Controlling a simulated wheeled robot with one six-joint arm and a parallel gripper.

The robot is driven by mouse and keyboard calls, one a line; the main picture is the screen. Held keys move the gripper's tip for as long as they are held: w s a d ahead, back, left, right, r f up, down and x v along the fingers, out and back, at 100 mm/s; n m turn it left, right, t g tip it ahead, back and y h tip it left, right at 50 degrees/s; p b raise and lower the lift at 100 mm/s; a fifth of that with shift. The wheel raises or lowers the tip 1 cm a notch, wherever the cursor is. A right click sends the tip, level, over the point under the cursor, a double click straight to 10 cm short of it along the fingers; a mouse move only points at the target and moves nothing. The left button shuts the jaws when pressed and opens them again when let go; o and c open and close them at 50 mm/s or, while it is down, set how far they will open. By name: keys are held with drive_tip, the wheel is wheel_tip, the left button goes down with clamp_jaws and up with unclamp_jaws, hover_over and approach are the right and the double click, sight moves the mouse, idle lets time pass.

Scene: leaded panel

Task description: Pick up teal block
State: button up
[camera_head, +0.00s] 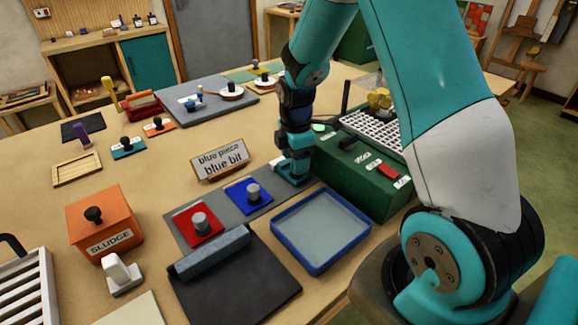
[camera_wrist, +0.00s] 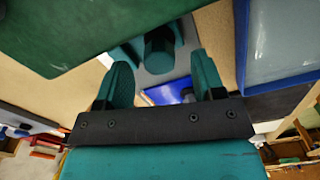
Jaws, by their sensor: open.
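The teal block (camera_wrist: 158,52) shows in the wrist view as a teal base with a round teal knob, lying on a grey mat. My gripper (camera_wrist: 163,72) is open, its two teal fingers spread to the left and right, with the knob in line with the gap between them. I cannot tell whether the fingers touch it. In the head view my gripper (camera_head: 295,160) reaches down to the back end of the grey mat. There, teal fingers and teal block run together, and the block is mostly hidden.
A blue piece (camera_head: 251,195) and red piece (camera_head: 198,222) with grey knobs share the grey mat (camera_head: 222,203). A lettered sign (camera_head: 219,160) stands left of my gripper. A green box (camera_head: 350,180) is close on the right. A blue-rimmed tray (camera_head: 318,268) lies in front.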

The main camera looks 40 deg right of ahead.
drive_tip(key=shift+f, duration=0.9)
drive_tip(key=c, duration=1)
drive_tip(key=shift+o, duration=0.2)
drive_tip(key=shift+r, duration=0.1)
wheel_tip(320, 180, up, 20)
drive_tip(key=b, duration=0.1)
drive_tip(key=shift+o, duration=0.5)
drive_tip(key=shift+c, duration=0.5)
